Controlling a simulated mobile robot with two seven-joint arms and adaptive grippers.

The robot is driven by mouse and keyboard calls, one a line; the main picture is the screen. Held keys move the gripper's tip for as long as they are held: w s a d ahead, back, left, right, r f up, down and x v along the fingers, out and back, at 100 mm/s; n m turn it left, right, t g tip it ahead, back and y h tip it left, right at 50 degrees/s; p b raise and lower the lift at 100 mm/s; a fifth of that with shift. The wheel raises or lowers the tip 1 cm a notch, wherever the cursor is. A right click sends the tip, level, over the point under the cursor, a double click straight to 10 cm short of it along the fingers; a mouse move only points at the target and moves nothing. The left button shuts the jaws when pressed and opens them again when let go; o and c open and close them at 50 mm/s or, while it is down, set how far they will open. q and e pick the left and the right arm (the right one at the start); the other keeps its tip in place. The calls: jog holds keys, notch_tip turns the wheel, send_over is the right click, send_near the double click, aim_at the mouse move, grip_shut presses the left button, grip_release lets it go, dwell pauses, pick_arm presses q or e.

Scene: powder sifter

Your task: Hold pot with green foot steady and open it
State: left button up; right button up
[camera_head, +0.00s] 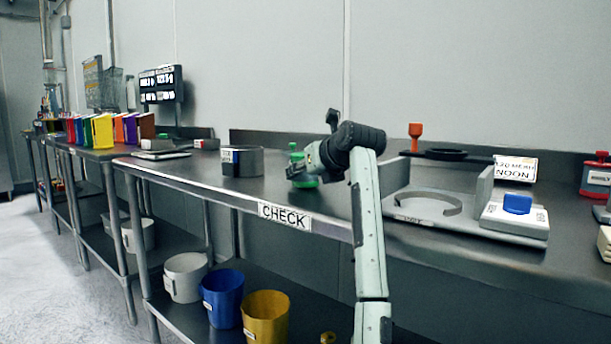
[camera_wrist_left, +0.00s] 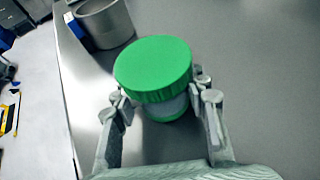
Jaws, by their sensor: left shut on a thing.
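The pot with the green foot (camera_wrist_left: 166,113) stands on the steel table in the left wrist view. Its round green lid (camera_wrist_left: 152,66) is on top, and the pale body and green foot show below it. My left gripper (camera_wrist_left: 164,100) is shut on the pot, one finger on each side, below the lid. In the head view the pot's green foot (camera_head: 303,183) shows on the table under my left gripper (camera_head: 301,168), which hides much of the pot. My right gripper is not in view.
A grey round container (camera_head: 243,163) stands left of the pot. A CHECK label (camera_head: 284,216) marks the table's front edge. To the right are a grey stand (camera_head: 430,222) and a white device with a blue top (camera_head: 517,205). Bins (camera_head: 222,297) sit on the lower shelf.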

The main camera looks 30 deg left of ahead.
pick_arm(q)
notch_tip(320, 180, up, 4)
jog(key=shift+r+p, duration=0.25)
jog(key=shift+p, duration=0.1)
jog(key=s+a+r, duration=0.5)
jog(key=s+r, duration=0.1)
jog(key=s, duration=0.4)
jog(key=shift+a+r, duration=0.15)
jog(key=shift+a, duration=0.25)
jog(key=o, duration=1)
jog(key=shift+c, duration=0.2)
grip_shut()
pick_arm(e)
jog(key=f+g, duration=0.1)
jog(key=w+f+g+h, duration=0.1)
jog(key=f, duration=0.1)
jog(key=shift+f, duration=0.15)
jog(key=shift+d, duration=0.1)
